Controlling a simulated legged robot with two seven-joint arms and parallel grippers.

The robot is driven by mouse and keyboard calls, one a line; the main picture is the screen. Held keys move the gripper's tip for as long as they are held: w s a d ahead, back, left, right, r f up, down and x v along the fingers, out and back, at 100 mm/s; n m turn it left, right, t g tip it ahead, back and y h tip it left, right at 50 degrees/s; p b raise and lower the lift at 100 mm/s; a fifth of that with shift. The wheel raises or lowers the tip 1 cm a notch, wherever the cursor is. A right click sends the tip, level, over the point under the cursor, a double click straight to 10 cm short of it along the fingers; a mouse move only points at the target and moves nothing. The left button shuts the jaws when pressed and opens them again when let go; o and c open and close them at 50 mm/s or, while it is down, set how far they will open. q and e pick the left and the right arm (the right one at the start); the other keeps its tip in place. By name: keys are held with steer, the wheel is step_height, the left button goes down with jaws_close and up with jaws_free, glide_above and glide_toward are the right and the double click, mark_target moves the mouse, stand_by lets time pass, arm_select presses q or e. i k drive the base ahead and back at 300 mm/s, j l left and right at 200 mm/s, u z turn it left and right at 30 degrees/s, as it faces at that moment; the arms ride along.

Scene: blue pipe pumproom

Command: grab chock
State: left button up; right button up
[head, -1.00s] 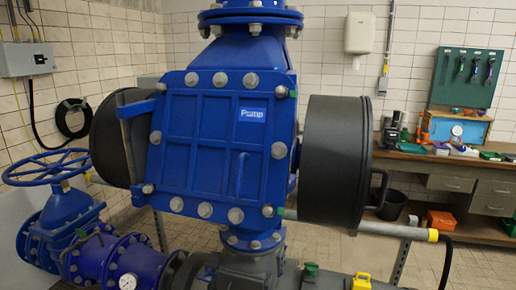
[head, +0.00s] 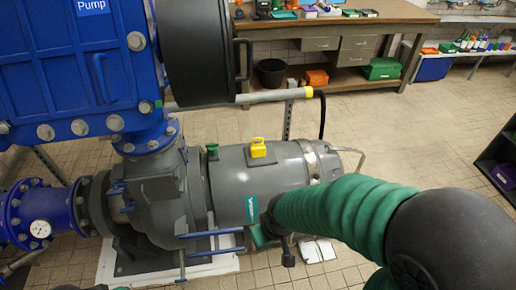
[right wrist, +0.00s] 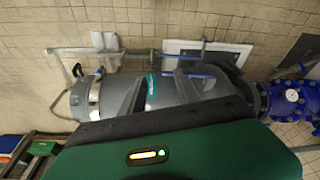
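A small yellow block (head: 258,148) with a raised top sits on the grey motor (head: 235,185); it is the likeliest chock, but I cannot be sure. My right arm, in a green sleeve, comes in from the right. Its dark gripper (head: 278,238) is in front of the motor's near side, below and apart from the yellow block. In the right wrist view, two dark grey fingers (right wrist: 161,92) stand apart before the motor, with its teal label between them. The yellow block cannot be made out there. My left gripper is out of view.
A blue pump housing (head: 60,75) and black round cover (head: 197,50) stand at left. A small green piece (head: 212,151) is left of the yellow block. A workbench (head: 330,27) is at the back; tiled floor lies between.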

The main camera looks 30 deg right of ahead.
mark_target(256, 150)
steer(key=i+z, duration=0.3)
steer(key=i, duration=0.2)
steer(key=i+z, duration=0.3)
steer(key=i, duration=0.2)
